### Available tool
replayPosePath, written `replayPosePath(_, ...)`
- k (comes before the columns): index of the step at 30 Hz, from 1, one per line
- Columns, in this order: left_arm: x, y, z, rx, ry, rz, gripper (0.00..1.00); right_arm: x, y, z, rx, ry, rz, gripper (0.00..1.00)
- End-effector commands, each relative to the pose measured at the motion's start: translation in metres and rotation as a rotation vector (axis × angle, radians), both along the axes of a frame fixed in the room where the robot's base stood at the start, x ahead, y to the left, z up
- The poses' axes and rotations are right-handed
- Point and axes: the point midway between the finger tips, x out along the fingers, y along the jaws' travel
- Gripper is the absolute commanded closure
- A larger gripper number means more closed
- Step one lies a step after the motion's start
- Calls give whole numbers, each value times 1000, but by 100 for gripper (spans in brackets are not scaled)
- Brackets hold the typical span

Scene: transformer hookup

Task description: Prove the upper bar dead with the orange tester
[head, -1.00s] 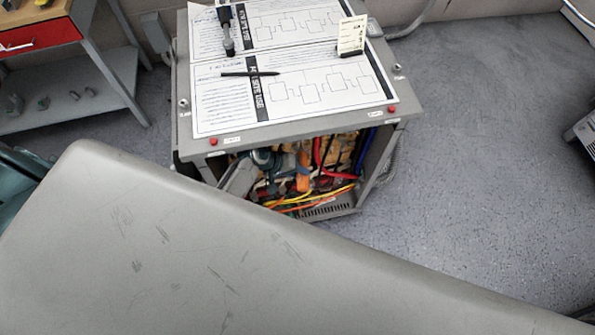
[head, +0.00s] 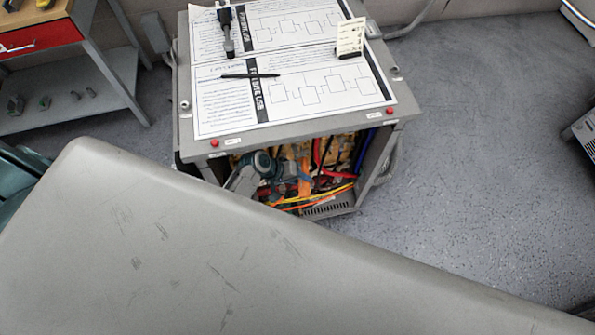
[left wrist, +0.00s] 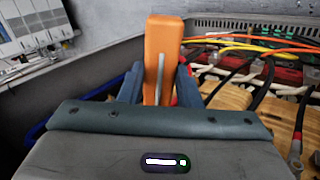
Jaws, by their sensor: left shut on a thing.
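My left gripper (head: 290,174) reaches into the open front of the grey cabinet. It is shut on the orange tester (head: 305,180), which also shows in the left wrist view (left wrist: 162,45). There the two blue-grey fingers (left wrist: 160,88) clasp the tester, which stands nearly upright between them. In the left wrist view, red blocks with metal fittings (left wrist: 288,76) and cable lugs lie to the right of the tester. I cannot tell which part is the upper bar, nor whether the tester touches anything. My right gripper is not in view.
Yellow and orange cables (left wrist: 255,46) cross the cabinet beside the tester, with red and black leads and wooden blocks (left wrist: 230,97) nearby. The cabinet top (head: 290,128) holds diagram sheets, a pen and a small card stand. A workbench (head: 70,108) stands at left.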

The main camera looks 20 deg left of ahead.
Motion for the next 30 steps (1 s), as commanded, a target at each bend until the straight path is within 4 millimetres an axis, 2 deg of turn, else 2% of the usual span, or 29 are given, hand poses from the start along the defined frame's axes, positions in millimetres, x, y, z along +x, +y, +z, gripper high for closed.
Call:
replayPosePath(15,-34,-23,1,-2,2,-1,92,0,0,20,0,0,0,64)
replayPosePath(30,-38,-26,0,0,0,-1,92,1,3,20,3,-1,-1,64)
